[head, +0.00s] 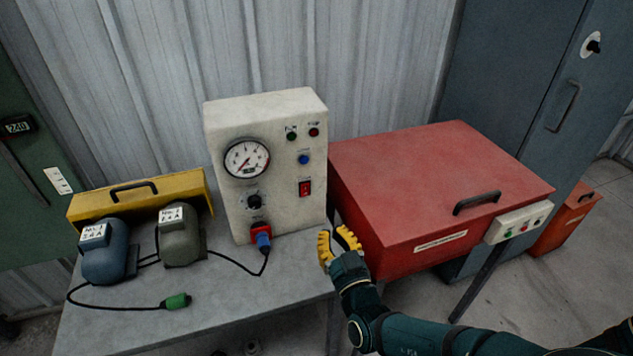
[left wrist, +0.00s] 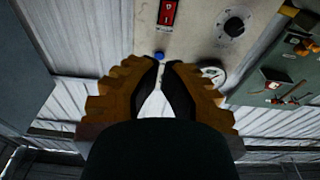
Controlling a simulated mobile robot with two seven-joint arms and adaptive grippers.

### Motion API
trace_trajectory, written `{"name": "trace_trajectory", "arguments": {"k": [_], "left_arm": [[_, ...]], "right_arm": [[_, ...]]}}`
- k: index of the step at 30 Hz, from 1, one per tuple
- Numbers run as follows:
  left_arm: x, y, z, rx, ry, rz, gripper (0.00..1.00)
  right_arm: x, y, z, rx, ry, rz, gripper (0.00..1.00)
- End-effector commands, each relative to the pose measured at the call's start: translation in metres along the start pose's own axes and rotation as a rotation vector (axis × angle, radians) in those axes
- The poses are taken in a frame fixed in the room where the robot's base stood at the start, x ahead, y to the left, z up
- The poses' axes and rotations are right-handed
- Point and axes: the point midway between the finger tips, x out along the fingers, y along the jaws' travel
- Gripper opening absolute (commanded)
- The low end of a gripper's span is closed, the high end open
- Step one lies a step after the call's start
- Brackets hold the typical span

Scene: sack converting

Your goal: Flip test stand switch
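The test stand (head: 285,215) is an upright cream box on the grey bench. Its red rocker switch (head: 305,188) is at the right of the front panel, below a blue button (head: 303,159). The switch also shows at the top of the left wrist view (left wrist: 168,12); its position is too small to tell. My left gripper (head: 338,240), with yellow ribbed fingers, is lower and to the right of the switch, off the panel. In the left wrist view its fingers (left wrist: 163,68) are apart with nothing between them. My right gripper is not in view.
A black knob (head: 254,202) and gauge (head: 246,159) share the panel. A blue plug (head: 263,241) sits in its socket. Two motors (head: 105,260) (head: 181,240) and a green connector (head: 176,301) lie on the bench (head: 225,310). A red box (head: 430,180) stands close right.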

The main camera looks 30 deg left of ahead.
Motion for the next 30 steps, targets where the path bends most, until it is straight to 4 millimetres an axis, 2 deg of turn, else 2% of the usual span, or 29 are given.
{"name": "trace_trajectory", "arguments": {"k": [9,14,30], "left_arm": [[0.001,0.0,0.0,0.0,0.0,-0.001,0.0],[0.011,0.0,0.001,0.001,0.0,-0.002,0.0],[0.109,-0.001,0.002,0.001,0.0,-0.002,0.0]], "right_arm": [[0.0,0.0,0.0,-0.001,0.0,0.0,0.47],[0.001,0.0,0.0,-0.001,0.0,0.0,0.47],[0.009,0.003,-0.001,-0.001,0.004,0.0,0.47]]}}
